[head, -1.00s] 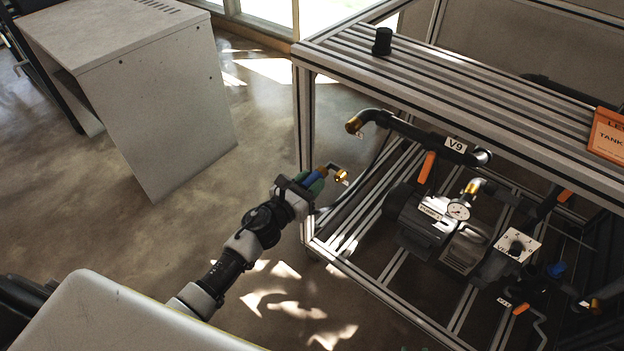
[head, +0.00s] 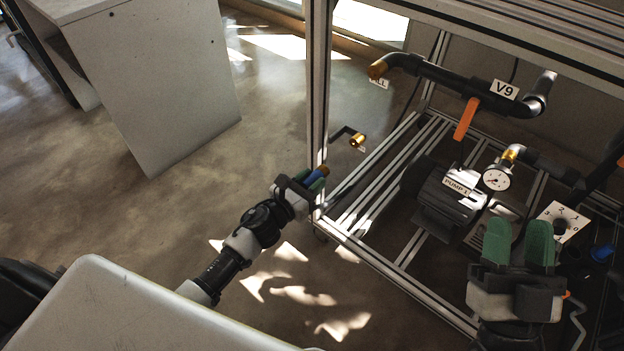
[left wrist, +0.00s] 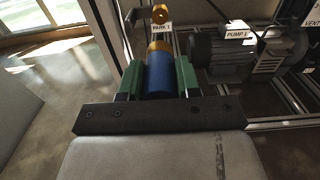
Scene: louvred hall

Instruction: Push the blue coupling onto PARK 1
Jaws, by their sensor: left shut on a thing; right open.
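My left gripper (head: 312,181) is shut on the blue coupling (left wrist: 159,78), which lies between its green fingers and has a brass end (left wrist: 159,47) pointing away from the wrist. In the head view only a bit of the coupling (head: 316,175) shows. PARK 1 (left wrist: 161,28) is a labelled stub with a brass tip (left wrist: 160,13), ahead of the coupling in the left wrist view; a gap seems to separate them. In the head view a brass-tipped stub (head: 357,139) stands beyond the left gripper. My right gripper (head: 518,243) is open and empty, at the lower right.
An aluminium frame post (head: 318,100) stands just beyond the left gripper. Inside the frame are a pump (head: 450,195), a gauge (head: 496,178), and the V9 pipe (head: 455,80) with an orange lever (head: 466,119). A grey cabinet (head: 160,80) stands at the left, with open floor between.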

